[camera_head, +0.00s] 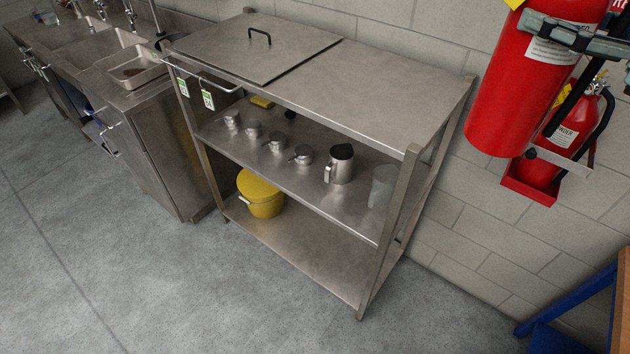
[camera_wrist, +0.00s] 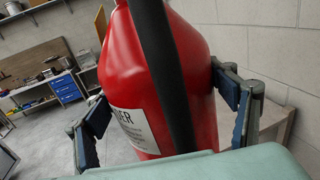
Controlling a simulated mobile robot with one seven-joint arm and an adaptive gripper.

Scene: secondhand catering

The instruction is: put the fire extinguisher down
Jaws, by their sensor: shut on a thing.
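A large red fire extinguisher (camera_head: 508,88) with a white label hangs upright at the upper right of the head view, its top cut off. My gripper (camera_head: 572,38) is shut around its upper body. In the wrist view, the extinguisher (camera_wrist: 190,75) stands between my two blue-padded fingers (camera_wrist: 165,105), with a black hose down its front. Its base is clear of any surface in the head view. A second, smaller red extinguisher (camera_head: 566,138) sits in a red wall bracket (camera_head: 530,190) behind and below the held one.
A steel shelf unit (camera_head: 385,84) stands left of the held extinguisher; the right part of its top is bare. A lid (camera_head: 250,50) lies on its left part. Metal jugs (camera_head: 342,160) and a yellow bucket (camera_head: 262,195) fill lower shelves. Floor (camera_head: 130,270) in front is open.

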